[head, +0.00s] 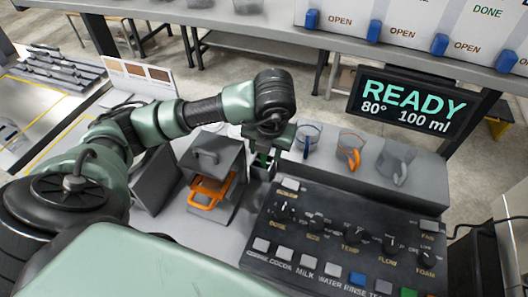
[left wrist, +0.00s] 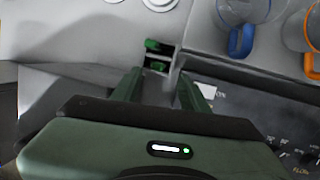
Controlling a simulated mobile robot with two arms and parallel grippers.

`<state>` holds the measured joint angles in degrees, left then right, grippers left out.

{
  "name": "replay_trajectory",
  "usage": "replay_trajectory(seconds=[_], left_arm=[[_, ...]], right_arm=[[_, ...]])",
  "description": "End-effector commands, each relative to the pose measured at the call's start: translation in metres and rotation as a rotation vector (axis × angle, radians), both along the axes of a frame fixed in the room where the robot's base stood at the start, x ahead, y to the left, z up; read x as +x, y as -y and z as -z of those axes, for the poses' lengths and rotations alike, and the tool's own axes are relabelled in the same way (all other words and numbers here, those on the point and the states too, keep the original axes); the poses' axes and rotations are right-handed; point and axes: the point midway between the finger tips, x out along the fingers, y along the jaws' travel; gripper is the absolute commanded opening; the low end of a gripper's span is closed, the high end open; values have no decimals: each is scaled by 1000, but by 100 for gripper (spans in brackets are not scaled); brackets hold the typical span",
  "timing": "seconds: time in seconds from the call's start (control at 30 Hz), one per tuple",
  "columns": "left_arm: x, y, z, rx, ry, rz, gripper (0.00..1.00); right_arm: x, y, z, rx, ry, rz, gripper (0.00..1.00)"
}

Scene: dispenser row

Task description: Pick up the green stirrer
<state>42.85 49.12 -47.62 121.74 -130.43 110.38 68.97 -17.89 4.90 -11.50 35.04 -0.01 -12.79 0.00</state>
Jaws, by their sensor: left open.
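The green stirrer (left wrist: 158,46) shows in the left wrist view as small green pieces in a narrow grey holder; I cannot tell whether they belong to one stirrer or two. My left gripper (left wrist: 160,78) is open, its two green fingers spread on either side of the holder's near end, with nothing between them that I can see gripped. In the head view my left gripper (head: 272,143) hangs over the small holder (head: 261,172) left of the cup shelf, hiding most of the stirrer. My right gripper is not in view.
A control panel (head: 335,240) with knobs and buttons lies close to the right of the holder. Several clear cups with coloured handles, including an orange-handled one (head: 351,150), stand on a grey shelf. A grey box with an orange handle (head: 207,192) stands to the left.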

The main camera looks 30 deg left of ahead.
Motion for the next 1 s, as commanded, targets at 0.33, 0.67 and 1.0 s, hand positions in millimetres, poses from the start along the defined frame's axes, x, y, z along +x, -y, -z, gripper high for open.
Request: replay_trajectory(seconds=[0.33,0.67,1.0], left_arm=[[12,-12,40,1,-2,-1,44],[13,-12,43,0,0,1,22],[13,-12,42,1,0,0,0]], right_arm=[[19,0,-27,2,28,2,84],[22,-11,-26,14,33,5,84],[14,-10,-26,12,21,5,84]])
